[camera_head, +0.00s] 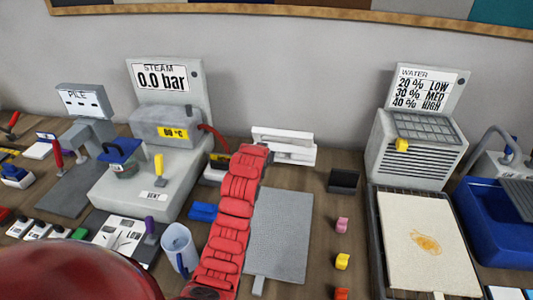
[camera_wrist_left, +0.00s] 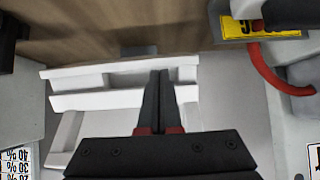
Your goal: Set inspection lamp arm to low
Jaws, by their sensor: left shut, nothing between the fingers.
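A white fixture of stacked bars (camera_head: 286,146), which may be the inspection lamp, stands against the back wall in the head view. In the left wrist view its white bars (camera_wrist_left: 95,100) lie across the middle, with a slanted piece at the lower left. My left gripper (camera_wrist_left: 158,75) is shut and empty, its dark fingers overlapping the right part of the bars. I cannot tell whether they touch. In the head view my red arm reaches up to the fixture's left end, and the gripper itself is hidden. My right gripper is in neither view.
Left of the fixture, the steam unit (camera_head: 160,165) has a red hose (camera_wrist_left: 275,75) and a yellow label (camera_wrist_left: 248,28) close to the gripper. The water unit (camera_head: 418,148) stands to the right. A grey plate (camera_head: 280,235) lies in front.

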